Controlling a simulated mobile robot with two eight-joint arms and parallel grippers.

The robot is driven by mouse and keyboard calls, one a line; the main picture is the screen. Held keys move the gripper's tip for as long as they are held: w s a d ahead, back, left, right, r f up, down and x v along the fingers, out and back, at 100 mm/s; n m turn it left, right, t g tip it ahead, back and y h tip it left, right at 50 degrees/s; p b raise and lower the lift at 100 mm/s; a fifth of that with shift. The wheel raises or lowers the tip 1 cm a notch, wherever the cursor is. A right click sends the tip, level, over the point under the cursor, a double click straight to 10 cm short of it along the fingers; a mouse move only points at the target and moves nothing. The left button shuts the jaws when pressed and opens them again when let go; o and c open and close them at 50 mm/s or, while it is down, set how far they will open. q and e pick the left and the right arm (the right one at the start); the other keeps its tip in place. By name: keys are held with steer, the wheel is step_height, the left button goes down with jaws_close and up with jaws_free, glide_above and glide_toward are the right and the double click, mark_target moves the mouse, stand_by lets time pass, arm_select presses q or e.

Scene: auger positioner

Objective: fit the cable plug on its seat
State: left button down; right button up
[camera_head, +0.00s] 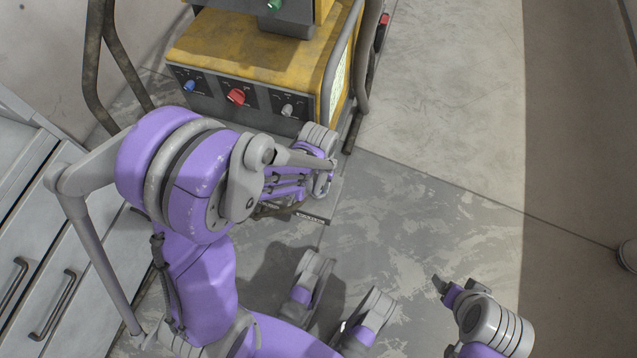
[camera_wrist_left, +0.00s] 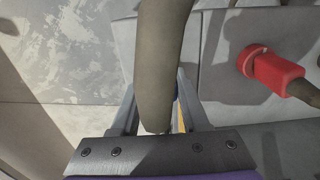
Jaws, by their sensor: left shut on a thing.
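My left gripper (camera_wrist_left: 158,112) is shut on a thick grey-brown cable (camera_wrist_left: 163,50), which runs up out of the left wrist view between the two fingers. A sliver of blue shows behind the cable, too small to identify. A red plug (camera_wrist_left: 268,72) with its own grey cable is to the right, apart from my gripper. In the head view my left arm reaches to the front of a yellow machine (camera_head: 255,50), and its fingertips are hidden. The plug end and seat of the held cable cannot be made out. My right gripper (camera_head: 441,286) is at the lower right, away from the machine.
The machine's grey front has blue (camera_head: 189,86), red (camera_head: 237,97) and grey (camera_head: 287,109) fittings. A bent pipe frame (camera_head: 362,70) runs along its right side. Grey drawers (camera_head: 40,270) stand at the left. The floor right of the machine is clear.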

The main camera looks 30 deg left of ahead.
arm_select(q)
steer(key=shift+r, duration=0.1)
steer(key=shift+r+p, duration=2.1)
steer(key=shift+r, duration=0.8)
